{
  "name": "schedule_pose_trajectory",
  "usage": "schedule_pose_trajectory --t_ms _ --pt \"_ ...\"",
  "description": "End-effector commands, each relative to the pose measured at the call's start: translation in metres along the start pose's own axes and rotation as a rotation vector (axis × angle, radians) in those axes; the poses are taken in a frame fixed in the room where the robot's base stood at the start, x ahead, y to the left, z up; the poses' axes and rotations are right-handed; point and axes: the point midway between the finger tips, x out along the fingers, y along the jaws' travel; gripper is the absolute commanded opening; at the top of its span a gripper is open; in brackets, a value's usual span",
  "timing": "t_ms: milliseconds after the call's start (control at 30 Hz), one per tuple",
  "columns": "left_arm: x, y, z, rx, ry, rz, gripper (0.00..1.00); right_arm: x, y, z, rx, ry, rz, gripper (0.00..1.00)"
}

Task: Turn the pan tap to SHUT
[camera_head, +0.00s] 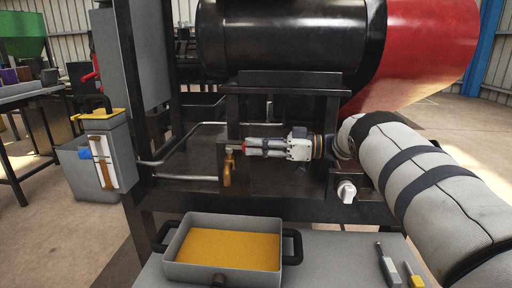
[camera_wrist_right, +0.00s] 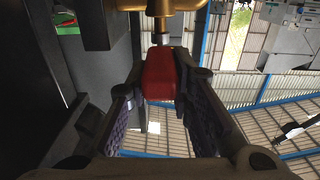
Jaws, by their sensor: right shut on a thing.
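The pan tap (camera_head: 227,170) is a small brass tap on the front of the press frame, above the pan. Its red handle (camera_wrist_right: 159,75) lies between the fingers of my right gripper (camera_head: 245,148), with the brass body (camera_wrist_right: 160,8) above it in the wrist view. In the head view only a bit of red shows at the fingertips. My right gripper is shut on this handle, reaching in from the right. No SHUT marking is readable. My left gripper is not in view.
A grey pan (camera_head: 172,268) of yellow liquid stands on the grey table below the tap. A white knob (camera_head: 346,191) sits to the right under my arm. Two small tools (camera_head: 388,264) lie at the table's right.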

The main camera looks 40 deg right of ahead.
Motion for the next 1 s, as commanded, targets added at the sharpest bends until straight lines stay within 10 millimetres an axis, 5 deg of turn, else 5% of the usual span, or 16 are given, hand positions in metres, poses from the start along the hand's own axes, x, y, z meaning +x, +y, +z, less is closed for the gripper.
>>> schedule_pose_trajectory --t_ms 500,533,600,1000 --pt "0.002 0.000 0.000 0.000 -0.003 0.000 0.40 0.001 -0.001 -0.002 -0.004 0.003 -0.014 0.00" --pt "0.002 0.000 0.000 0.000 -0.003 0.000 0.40 0.001 -0.001 -0.002 -0.004 0.003 -0.014 0.25" --pt "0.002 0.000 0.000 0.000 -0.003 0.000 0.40 0.001 -0.001 -0.002 -0.004 0.003 -0.014 0.41" --pt "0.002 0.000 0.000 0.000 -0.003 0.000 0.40 -0.013 0.000 -0.001 -0.002 0.001 -0.011 0.41"
